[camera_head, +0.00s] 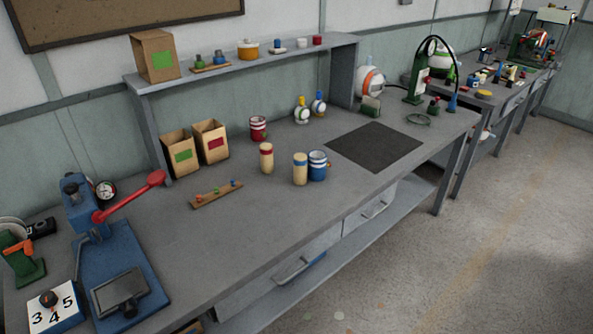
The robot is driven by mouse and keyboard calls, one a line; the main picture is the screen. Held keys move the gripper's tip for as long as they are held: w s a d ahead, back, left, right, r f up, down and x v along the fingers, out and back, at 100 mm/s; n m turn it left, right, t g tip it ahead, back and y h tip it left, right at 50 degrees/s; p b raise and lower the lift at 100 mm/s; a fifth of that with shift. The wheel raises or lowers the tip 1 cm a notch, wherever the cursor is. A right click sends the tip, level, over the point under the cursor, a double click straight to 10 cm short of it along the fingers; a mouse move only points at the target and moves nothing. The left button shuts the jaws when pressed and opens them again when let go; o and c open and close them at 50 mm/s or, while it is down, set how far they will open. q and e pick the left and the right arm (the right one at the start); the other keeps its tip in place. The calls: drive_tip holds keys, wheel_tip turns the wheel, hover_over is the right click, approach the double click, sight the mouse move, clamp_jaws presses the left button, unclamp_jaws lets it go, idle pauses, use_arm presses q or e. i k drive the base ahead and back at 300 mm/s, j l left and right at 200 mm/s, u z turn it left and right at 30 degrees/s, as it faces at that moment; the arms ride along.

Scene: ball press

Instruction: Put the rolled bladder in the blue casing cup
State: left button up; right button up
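The blue casing cup (318,167), with blue and white bands, stands upright on the grey workbench near the middle. A red and white cup (258,128) stands behind that one. The inside of the blue cup is too small to make out. Neither of my grippers is in view.
A dark mat (374,147) lies to the right. A wooden strip with coloured pegs (216,194) lies at the left front. Two cardboard boxes (211,141) stand behind it. A blue press with a red lever (130,198) stands at the left. The bench's front middle is clear.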

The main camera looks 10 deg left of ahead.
sight(316, 175)
drive_tip(key=l+u, duration=0.1)
drive_tip(key=u, duration=0.2)
drive_tip(key=i+l+u, duration=0.1)
drive_tip(key=u, duration=0.15)
drive_tip(key=i+l+u, duration=0.25)
drive_tip(key=l, duration=0.3)
drive_tip(key=l+u, duration=0.25)
drive_tip(key=l, duration=0.35)
drive_tip(key=i+l, duration=0.1)
drive_tip(key=l, duration=0.7)
drive_tip(key=i+l+u, duration=0.1)
drive_tip(key=l, duration=1.45)
